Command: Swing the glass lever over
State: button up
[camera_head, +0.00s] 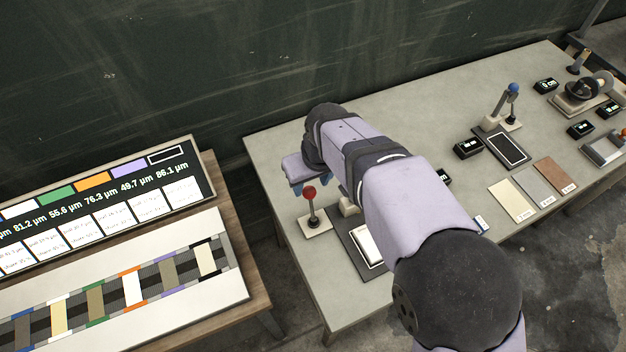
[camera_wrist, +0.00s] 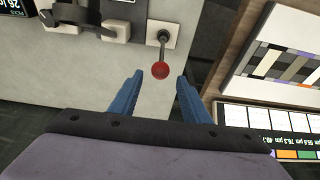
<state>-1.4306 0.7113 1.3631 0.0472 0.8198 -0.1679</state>
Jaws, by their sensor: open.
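A lever with a red ball knob (camera_head: 309,192) stands upright on a small pale base plate on the grey table's near left part. In the wrist view its red knob (camera_wrist: 160,70) appears framed between the fingertips, and its dark stem runs to the base. My gripper (camera_head: 297,188) is open, its blue fingers (camera_wrist: 160,77) apart and empty. It is above and behind the lever in the head view; contact with the knob is not visible. Another lever with a blue knob (camera_head: 513,88) stands further right. No label shows which lever is the glass one.
A dark-framed pad with a white plate (camera_head: 367,243) lies beside the red lever, partly behind my arm. Three flat sample plates (camera_head: 512,201) lie further right. A separate wooden stand with a colour chart (camera_head: 95,205) is at the left, across a gap.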

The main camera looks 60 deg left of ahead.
aim_at(309, 189)
jog(key=b+x, duration=0.2)
jog(key=x, duration=0.2)
jog(key=shift+f, duration=0.1)
jog(key=shift+r, duration=0.3)
jog(key=shift+f, duration=0.1)
jog(key=c, duration=0.8)
jog(key=shift+o, duration=0.2)
